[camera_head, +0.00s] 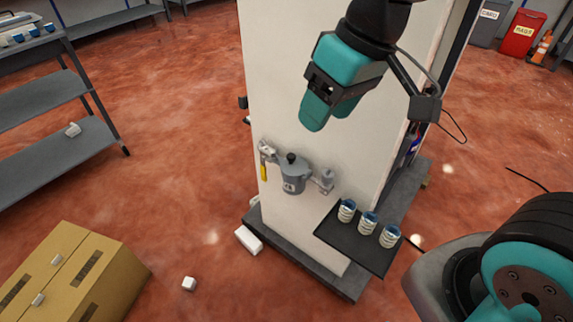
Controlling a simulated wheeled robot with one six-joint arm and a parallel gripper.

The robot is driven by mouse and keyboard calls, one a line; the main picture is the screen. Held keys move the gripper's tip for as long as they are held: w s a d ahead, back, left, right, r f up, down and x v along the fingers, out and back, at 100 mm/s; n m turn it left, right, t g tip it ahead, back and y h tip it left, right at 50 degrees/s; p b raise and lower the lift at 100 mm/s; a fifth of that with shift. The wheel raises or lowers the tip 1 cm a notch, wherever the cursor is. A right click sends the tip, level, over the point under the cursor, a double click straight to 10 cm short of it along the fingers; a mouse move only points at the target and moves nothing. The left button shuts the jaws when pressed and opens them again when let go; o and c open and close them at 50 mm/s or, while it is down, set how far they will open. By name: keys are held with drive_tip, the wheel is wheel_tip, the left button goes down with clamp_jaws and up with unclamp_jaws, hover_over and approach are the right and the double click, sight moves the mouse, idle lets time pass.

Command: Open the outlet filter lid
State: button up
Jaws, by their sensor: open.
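The outlet filter (292,183) is a small grey metal canister mounted low on the front of the pale dispenser panel (290,85). Its lid (291,165) is on top and carries a black knob (291,158). The lid appears to rest on the canister. A pipe fitting with a yellow handle (263,172) is on its left, and another metal fitting (327,180) is on its right. My gripper (328,112) is open and empty, above and to the right of the filter, and apart from it. Its teal fingers point downward.
A dark tray (349,252) with blue-topped cans (368,223) juts out at the lower right of the panel. Grey shelves (60,92) stand at the left. A cardboard box (70,270) is at the lower left. Small white pieces (189,283) lie on the red floor.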

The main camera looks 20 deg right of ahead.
sight(291, 156)
drive_tip(key=w+d+f+m+t+h+b, duration=0.1)
drive_tip(key=w+d+f+m+b, duration=0.1)
drive_tip(key=w+f+b, duration=0.5)
drive_tip(key=w+d+f+m+t+h+b, duration=0.1)
drive_tip(key=w+d+f+t+h+b, duration=0.15)
drive_tip(key=w+f+b, duration=0.45)
drive_tip(key=shift+g+y, duration=0.35)
drive_tip(key=shift+y, duration=0.2)
drive_tip(key=x, duration=0.6)
drive_tip(key=w+b+x, duration=0.1)
drive_tip(key=x, duration=0.5)
drive_tip(key=w+x, duration=0.1)
drive_tip(key=x, duration=0.6)
drive_tip(key=shift+w+d+r+b, duration=0.1)
drive_tip(key=shift+d+r+b, duration=0.05)
drive_tip(key=shift+r+b, duration=0.2)
drive_tip(key=shift+c, duration=0.5)
clamp_jaws()
